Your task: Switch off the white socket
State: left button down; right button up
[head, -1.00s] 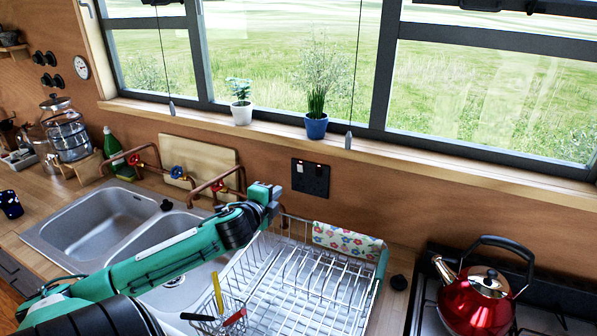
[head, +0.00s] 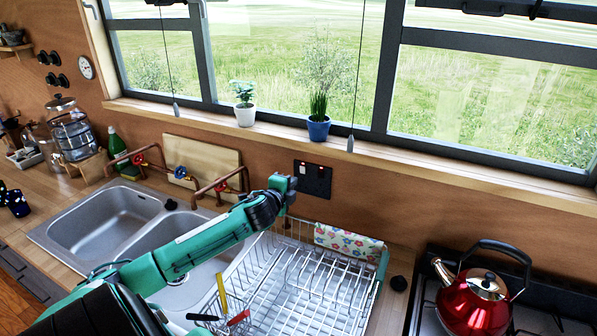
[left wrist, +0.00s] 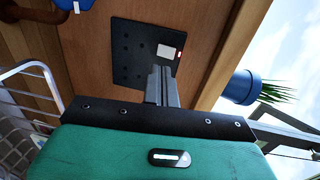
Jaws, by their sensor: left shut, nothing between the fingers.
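The socket (head: 316,181) is a black plate on the wooden wall under the window sill. It shows a small white switch and a red mark at its top. In the left wrist view the socket plate (left wrist: 133,62) has dark holes, with the white switch (left wrist: 166,51) beside a small red light. My left gripper (head: 288,185) is shut and empty, just left of the socket in the head view. In the left wrist view its shut fingers (left wrist: 161,72) point at the plate near the white switch. I cannot tell whether they touch it. My right gripper is not in view.
A wire dish rack (head: 300,285) stands below the socket, with a floral cloth (head: 348,244) at its back. Copper taps (head: 212,190) and a double sink are to the left. A red kettle (head: 474,300) is on the stove at right. Potted plants stand on the sill (head: 270,128).

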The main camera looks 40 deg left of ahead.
aim_at(303, 169)
pick_arm(q)
jog(key=w, duration=0.1)
jog(key=w+p, duration=0.1)
jog(key=w+a, duration=0.1)
jog(key=w, duration=0.1)
jog(key=shift+a+r+p, duration=0.1)
jog(key=shift+r+p, duration=0.2)
jog(key=shift+p, duration=0.1)
jog(key=shift+w+a+f, duration=0.1)
jog(key=shift+w+a, duration=0.05)
jog(key=shift+w, duration=0.4)
jog(key=shift+w+a+r+p, duration=0.1)
jog(key=shift+w+r+p, duration=0.25)
jog(key=shift+r+p, duration=0.1)
jog(key=shift+f, duration=0.25)
jog(key=shift+s, duration=0.15)
